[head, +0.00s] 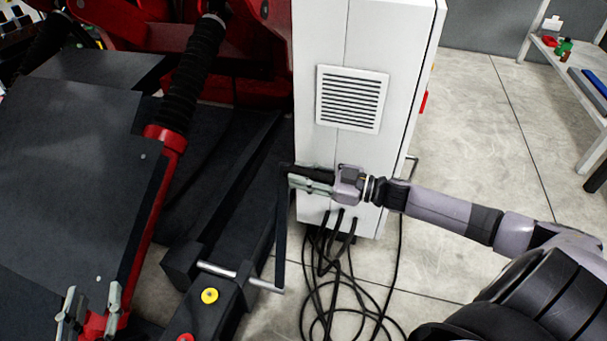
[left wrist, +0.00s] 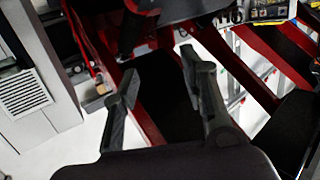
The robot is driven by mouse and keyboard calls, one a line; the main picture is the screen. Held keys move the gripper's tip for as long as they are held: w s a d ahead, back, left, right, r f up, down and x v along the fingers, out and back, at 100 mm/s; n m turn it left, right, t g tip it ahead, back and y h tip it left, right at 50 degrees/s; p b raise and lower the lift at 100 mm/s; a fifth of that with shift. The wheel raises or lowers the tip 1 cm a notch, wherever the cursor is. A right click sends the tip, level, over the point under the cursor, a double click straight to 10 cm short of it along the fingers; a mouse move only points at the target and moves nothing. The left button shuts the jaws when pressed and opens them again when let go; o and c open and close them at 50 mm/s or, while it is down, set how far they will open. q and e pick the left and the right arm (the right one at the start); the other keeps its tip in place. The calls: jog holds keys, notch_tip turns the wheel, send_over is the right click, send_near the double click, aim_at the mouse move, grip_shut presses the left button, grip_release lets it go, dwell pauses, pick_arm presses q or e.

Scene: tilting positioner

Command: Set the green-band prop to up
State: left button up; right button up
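No green band shows in either view, so I cannot tell which part is the green-band prop. A thin dark bar (head: 281,230) stands beside the dark base beam, its lower end by a steel cross rod (head: 240,275). My right gripper (head: 290,176) is at the upper end of this bar, its fingers pointing left. Whether it touches or grips the bar is unclear. My left gripper (head: 92,297) is low at the left, over the edge of the dark tilted plate. In the left wrist view its fingers (left wrist: 158,65) are spread with nothing between them.
A white cabinet (head: 325,40) with a vent stands behind my right gripper, black cables (head: 345,275) looping on the floor below. A red cylinder with black bellows (head: 190,75) rises beside the dark plate (head: 65,180). A yellow button (head: 210,296) sits on the beam.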

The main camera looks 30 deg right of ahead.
grip_shut()
dwell(0.4)
